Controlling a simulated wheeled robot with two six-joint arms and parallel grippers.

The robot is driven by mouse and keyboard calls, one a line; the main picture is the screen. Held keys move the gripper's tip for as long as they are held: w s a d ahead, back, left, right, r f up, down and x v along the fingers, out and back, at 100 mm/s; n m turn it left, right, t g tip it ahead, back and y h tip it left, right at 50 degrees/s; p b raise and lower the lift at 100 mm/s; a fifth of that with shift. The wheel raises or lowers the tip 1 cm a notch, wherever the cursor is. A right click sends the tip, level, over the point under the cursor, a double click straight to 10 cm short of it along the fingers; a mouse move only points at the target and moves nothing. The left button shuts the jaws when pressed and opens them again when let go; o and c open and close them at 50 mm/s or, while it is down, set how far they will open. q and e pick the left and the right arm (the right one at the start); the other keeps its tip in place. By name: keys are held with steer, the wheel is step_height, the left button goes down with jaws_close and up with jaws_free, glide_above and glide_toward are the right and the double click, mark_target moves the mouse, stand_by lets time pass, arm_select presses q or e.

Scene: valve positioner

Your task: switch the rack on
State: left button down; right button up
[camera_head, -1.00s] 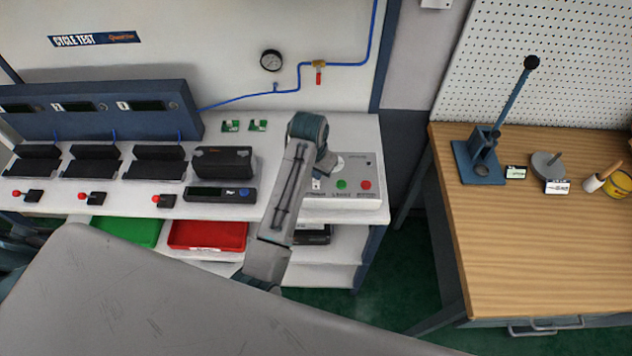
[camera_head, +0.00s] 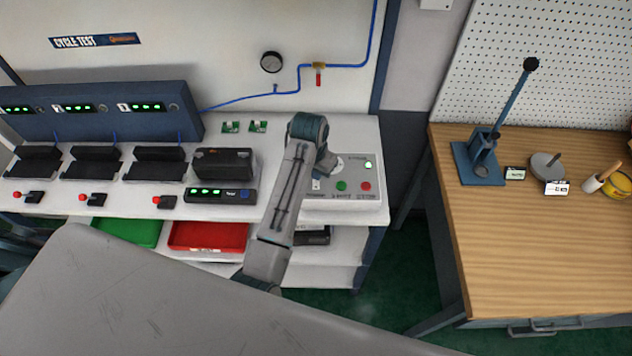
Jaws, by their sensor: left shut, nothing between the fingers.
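The rack is a blue panel (camera_head: 90,110) at the back left of the white bench, with several displays (camera_head: 147,106) lit green. The grey control box (camera_head: 350,203) stands at the bench's right end. It has a green button (camera_head: 341,186), a red button (camera_head: 365,186) and a lit lamp (camera_head: 368,164). My left gripper (camera_head: 322,172) is over the box's left part, shut and empty, mostly hidden by its own wrist. The part of the box under it is hidden, so I cannot tell whether it touches there. My right gripper is out of view.
Black fixtures (camera_head: 92,163) and small red-knobbed valves (camera_head: 83,198) line the bench. A lit front unit (camera_head: 220,195) sits left of my arm. Green (camera_head: 127,232) and red (camera_head: 208,236) trays are below. A wooden table (camera_head: 540,250) with a press (camera_head: 482,160) stands right.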

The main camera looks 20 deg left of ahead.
arm_select(q)
steer(key=shift+r, duration=0.5)
step_height(320, 180, up, 5)
steer(key=shift+f, duration=0.2)
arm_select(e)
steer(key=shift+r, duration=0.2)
